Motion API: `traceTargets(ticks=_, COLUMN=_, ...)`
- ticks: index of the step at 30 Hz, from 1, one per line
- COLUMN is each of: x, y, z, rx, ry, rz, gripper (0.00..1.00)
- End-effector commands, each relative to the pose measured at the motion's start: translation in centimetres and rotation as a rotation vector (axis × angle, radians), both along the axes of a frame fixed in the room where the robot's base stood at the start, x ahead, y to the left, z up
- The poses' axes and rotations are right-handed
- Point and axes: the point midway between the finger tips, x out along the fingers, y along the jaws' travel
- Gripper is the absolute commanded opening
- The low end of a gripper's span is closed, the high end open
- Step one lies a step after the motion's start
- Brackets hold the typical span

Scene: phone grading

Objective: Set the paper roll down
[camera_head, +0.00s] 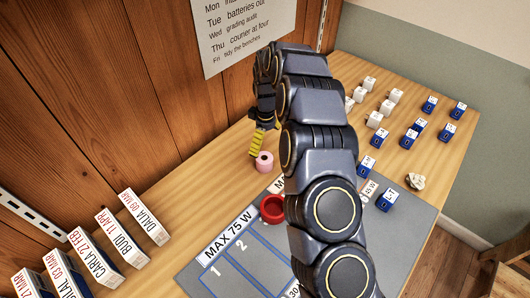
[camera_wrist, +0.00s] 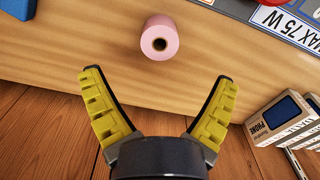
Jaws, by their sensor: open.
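The pink paper roll (camera_head: 264,161) stands upright on the wooden bench near the wall, behind the grey mat. In the wrist view the roll (camera_wrist: 160,38) lies beyond the fingertips, with its core hole facing the camera. My gripper (camera_head: 257,142) has yellow ridged fingers and is just above and left of the roll in the head view. In the wrist view my gripper (camera_wrist: 157,75) is open wide and empty, with a gap between its fingers and the roll.
A red round dish (camera_head: 272,208) sits near the roll on the grey mat (camera_head: 190,279). Labelled phone boxes (camera_head: 147,217) stand in a row at the left. Small blue and white boxes (camera_head: 410,136) spread over the right side. A crumpled paper-like lump (camera_head: 415,181) lies at the right.

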Motion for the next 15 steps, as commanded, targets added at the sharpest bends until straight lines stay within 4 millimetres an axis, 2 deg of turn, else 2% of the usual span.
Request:
traceTargets(ticks=3, x=0.1, y=0.0, z=1.6, rx=0.002, ry=-0.005, rz=0.0, gripper=0.89)
traceTargets(ticks=11, x=-0.5, y=0.1, z=2.7, rx=0.007, ry=0.001, rz=-0.013, gripper=0.89)
traceTargets(ticks=14, x=-1.8, y=0.2, z=5.0, rx=0.023, ry=0.008, rz=-0.052, gripper=0.89)
traceTargets(ticks=15, x=-2.8, y=0.2, z=6.2, rx=0.03, ry=0.016, rz=-0.075, gripper=0.89)
